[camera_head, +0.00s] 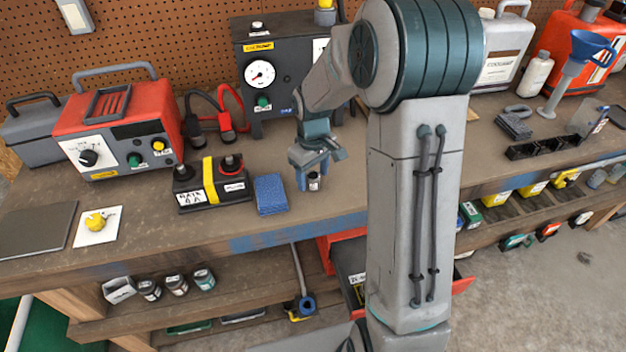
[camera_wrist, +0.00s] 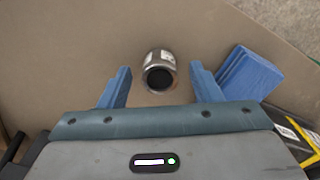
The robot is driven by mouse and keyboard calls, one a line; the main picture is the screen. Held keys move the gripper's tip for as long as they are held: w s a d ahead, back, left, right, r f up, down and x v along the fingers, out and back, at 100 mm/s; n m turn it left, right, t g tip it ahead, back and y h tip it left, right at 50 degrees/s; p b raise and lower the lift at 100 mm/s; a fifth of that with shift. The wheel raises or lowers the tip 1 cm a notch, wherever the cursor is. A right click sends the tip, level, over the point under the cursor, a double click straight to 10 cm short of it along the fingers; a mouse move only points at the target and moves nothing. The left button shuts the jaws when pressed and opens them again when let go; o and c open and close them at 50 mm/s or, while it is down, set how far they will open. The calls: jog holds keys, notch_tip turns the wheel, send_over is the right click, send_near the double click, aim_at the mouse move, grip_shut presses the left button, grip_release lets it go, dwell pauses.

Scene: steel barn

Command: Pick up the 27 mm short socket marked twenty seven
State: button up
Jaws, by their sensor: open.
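A small metal socket (camera_head: 314,183) with a pale label stands on the workbench (camera_head: 330,208) near its front edge. In the wrist view the socket (camera_wrist: 160,62) shows its dark round opening and a label on its side; the marking is too small to read. My gripper (camera_head: 308,176) is just above and around it in the head view, partly hiding it. In the wrist view my open gripper (camera_wrist: 161,86) has one blue finger on each side of the socket, with a clear gap to both. The socket lies roughly centred, slightly beyond the fingertips.
A blue pad (camera_head: 270,194) lies close beside my gripper, and it is near the right finger in the wrist view (camera_wrist: 250,76). A black battery (camera_head: 188,197) with a yellow band stands beyond it. A grey gauge box (camera_head: 280,50) stands behind. The bench edge is close in front.

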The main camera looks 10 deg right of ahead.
jog(key=c, duration=1.1)
jog(key=shift+c, duration=0.2)
jog(key=shift+r, duration=0.15)
